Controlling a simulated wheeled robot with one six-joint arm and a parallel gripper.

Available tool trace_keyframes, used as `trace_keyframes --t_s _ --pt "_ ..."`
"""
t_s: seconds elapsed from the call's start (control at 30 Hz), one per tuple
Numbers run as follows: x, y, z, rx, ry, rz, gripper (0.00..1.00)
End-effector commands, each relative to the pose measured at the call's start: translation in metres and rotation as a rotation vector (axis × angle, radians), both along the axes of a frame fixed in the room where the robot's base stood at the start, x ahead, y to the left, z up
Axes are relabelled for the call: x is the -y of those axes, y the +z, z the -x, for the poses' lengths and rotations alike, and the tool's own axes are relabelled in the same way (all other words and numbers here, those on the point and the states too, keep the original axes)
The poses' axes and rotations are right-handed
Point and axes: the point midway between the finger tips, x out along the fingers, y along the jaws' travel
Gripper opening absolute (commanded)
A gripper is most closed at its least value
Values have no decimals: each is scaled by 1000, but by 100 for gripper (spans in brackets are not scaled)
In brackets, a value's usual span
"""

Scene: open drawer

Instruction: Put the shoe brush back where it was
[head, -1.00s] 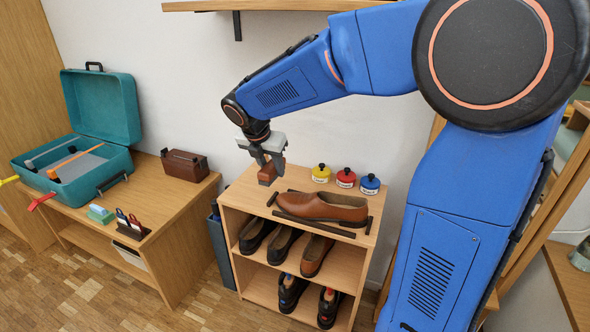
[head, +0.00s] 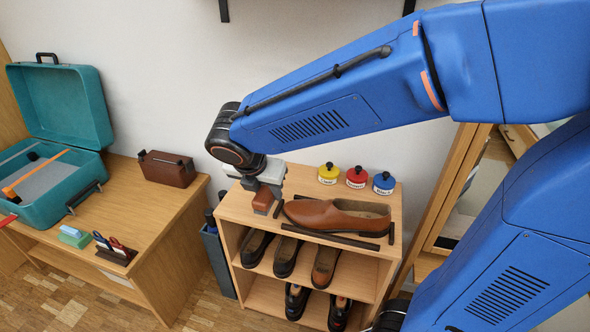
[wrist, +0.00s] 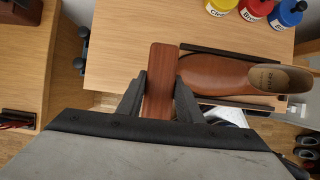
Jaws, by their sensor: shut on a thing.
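The shoe brush (head: 263,202) has a smooth reddish-brown wooden back. My gripper (head: 266,190) is shut on it, above the left part of the shoe rack's wooden top (head: 236,206). In the wrist view the brush (wrist: 160,70) stands out between the two dark fingers, its long side pointing away from me. A brown leather shoe (head: 335,216) lies just right of the brush, between dark strips on the rack top. Whether the brush touches the rack top is unclear, and its bristles are hidden.
Yellow (head: 329,174), red (head: 356,178) and blue (head: 383,183) polish jars stand at the back of the rack top. More shoes fill the shelves below. A left-hand bench carries an open teal case (head: 45,195), a brown box (head: 167,168) and small tools. The rack's back-left top looks clear.

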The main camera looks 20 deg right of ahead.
Motion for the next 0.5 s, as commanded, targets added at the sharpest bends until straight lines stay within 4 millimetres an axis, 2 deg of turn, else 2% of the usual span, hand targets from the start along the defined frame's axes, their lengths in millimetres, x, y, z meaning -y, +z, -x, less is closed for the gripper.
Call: trace_keyframes --t_s 0.1,0.23,0.5 --pt "-4 -2 9 4 12 0 4" --pt "-2 -3 7 5 12 0 4" --pt "20 -3 -25 4 10 0 4"
